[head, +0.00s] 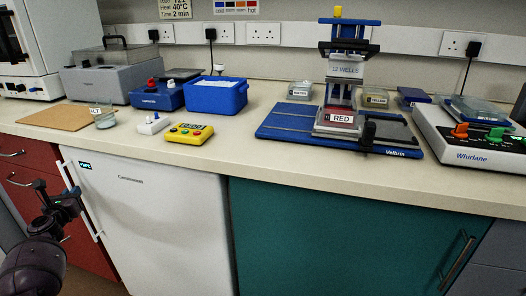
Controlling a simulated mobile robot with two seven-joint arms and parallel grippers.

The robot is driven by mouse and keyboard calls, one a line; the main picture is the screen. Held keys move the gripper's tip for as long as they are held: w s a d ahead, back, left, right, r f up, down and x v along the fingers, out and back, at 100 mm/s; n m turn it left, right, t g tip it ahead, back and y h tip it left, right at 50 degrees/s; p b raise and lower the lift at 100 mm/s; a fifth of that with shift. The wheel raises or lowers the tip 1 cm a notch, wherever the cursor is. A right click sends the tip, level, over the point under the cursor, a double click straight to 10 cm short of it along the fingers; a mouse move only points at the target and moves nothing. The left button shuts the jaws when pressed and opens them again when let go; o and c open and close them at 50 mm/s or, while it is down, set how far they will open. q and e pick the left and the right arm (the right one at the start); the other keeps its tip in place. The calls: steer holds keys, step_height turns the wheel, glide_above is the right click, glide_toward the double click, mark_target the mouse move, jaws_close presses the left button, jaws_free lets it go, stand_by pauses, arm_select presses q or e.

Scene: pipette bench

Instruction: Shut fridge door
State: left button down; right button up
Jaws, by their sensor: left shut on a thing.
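The white fridge (155,220) stands under the bench at the left, its door front facing me. The door looks flush or nearly flush under the worktop; I cannot tell whether a small gap is left. A long pale handle (91,222) runs down the door's left edge. My left gripper (72,198) is at the lower left, at the handle's middle, and is shut on the handle. Its dark fingers hide part of the handle. My right gripper is not in view.
Red drawers (28,187) are left of the fridge and a teal cupboard (340,235) is right of it. The worktop (240,150) above carries a yellow timer (189,133), a blue box (215,97) and a blue-based Velbris device (285,128).

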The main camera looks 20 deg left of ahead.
arm_select(q)
steer(key=shift+w+a+r, duration=0.1)
steer(key=shift+w+r, duration=0.2)
steer(key=shift+r, duration=0.05)
steer(key=c, duration=1.2)
jaws_free()
steer(key=shift+w+f, duration=0.1)
steer(key=shift+f, duration=0.05)
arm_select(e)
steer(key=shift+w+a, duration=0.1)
arm_select(q)
steer(key=shift+f, duration=0.1)
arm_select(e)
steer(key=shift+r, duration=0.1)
